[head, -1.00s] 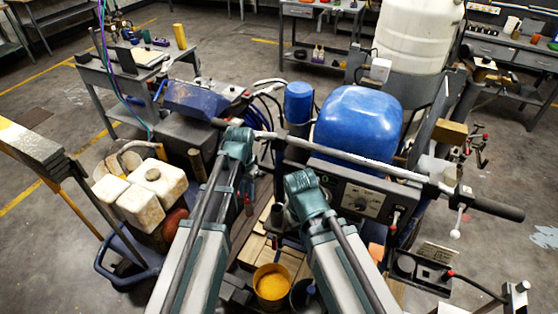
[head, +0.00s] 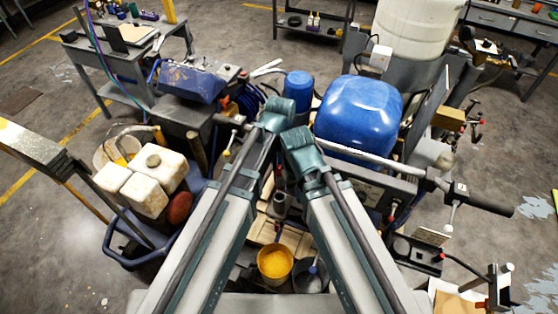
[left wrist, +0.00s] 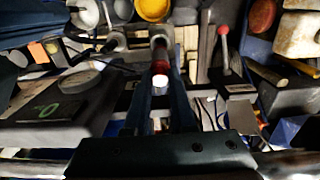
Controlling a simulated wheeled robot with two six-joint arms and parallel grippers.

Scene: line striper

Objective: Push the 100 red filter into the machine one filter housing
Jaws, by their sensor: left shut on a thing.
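In the left wrist view my left gripper (left wrist: 161,92) is shut on the red filter (left wrist: 160,67), which shows as a small red band with a pale round end between the two dark fingers. Just beyond it, in line, is a dark grey cylinder (left wrist: 159,46), which looks like the filter housing. How far the filter sits in it cannot be told. In the head view the grey cylinder (head: 280,201) stands between my two forearms, and my left fingers are hidden below my wrist. My right arm shows, but its fingers are out of sight.
A yellow-filled bucket (head: 275,262) stands close to the grey cylinder. A handlebar (head: 385,165) crosses to the right, in front of a blue tank (head: 358,117). White jugs (head: 147,181) stand at left. In the wrist view a red-tipped lever (left wrist: 223,45) stands close on the right.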

